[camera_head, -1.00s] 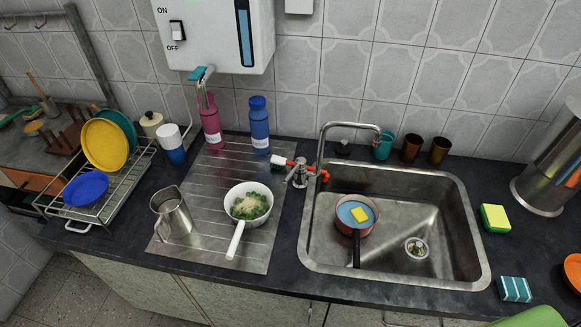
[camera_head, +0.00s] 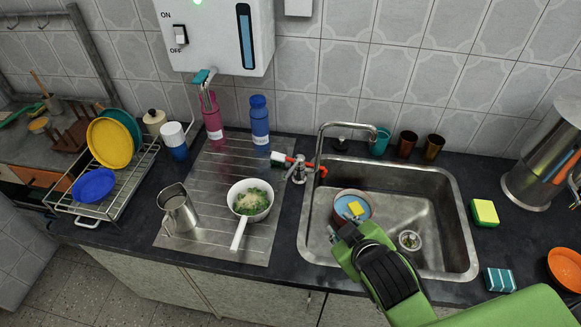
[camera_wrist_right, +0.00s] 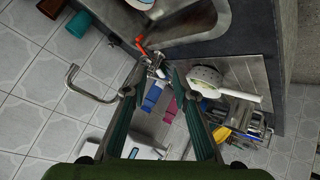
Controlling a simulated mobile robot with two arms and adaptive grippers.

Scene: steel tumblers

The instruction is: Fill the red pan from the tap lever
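The tap also shows in the right wrist view (camera_wrist_right: 75,80). My left gripper is not in view.
A white pan with food (camera_head: 250,198) and a steel jug (camera_head: 178,208) stand on the drainboard left of the sink. Two bottles (camera_head: 260,122) and several cups (camera_head: 407,144) stand at the back. Sponges (camera_head: 485,212) lie right of the sink.

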